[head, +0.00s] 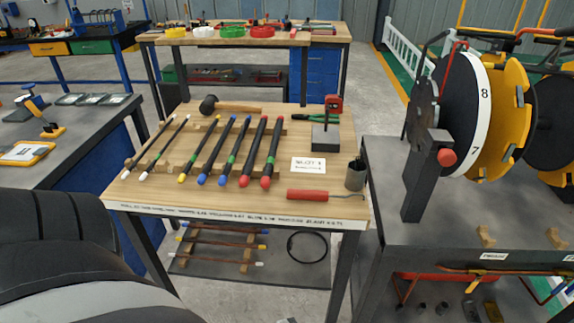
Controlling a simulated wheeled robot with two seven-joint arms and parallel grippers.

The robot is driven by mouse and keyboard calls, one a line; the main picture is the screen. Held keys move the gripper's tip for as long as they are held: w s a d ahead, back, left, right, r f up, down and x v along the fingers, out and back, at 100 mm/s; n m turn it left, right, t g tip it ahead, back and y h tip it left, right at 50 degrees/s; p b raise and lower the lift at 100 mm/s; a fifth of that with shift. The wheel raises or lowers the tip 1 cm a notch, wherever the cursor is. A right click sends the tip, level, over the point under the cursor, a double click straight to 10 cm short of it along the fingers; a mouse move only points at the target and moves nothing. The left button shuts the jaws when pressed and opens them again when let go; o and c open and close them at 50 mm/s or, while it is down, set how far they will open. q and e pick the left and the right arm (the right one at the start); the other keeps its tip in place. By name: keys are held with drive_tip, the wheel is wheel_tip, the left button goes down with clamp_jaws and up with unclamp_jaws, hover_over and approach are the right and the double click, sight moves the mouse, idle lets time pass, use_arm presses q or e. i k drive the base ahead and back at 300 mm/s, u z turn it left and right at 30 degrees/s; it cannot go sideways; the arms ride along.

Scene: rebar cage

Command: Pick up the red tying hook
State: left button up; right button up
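The red tying hook (308,195) lies flat near the front right of the wooden table (150,192). Its red handle points left and its thin metal shaft ends in a hook at the right, close to the table's right edge. Nothing covers it. Neither of my grippers shows in the head view. A dark rounded shape at the lower left seems to be part of my own body.
Several bars with coloured ends (233,150) lie on wooden rests left of the hook. A dark cup (355,177) stands just behind the hook's tip, and a white card (308,165) lies behind its handle. A mallet (230,106) lies at the back. A grey bench (450,225) with a large wheel stands right.

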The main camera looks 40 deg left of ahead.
sight(309, 195)
drive_tip(key=z, duration=1.6)
drive_tip(key=k, duration=0.15)
drive_tip(key=u, duration=2.35)
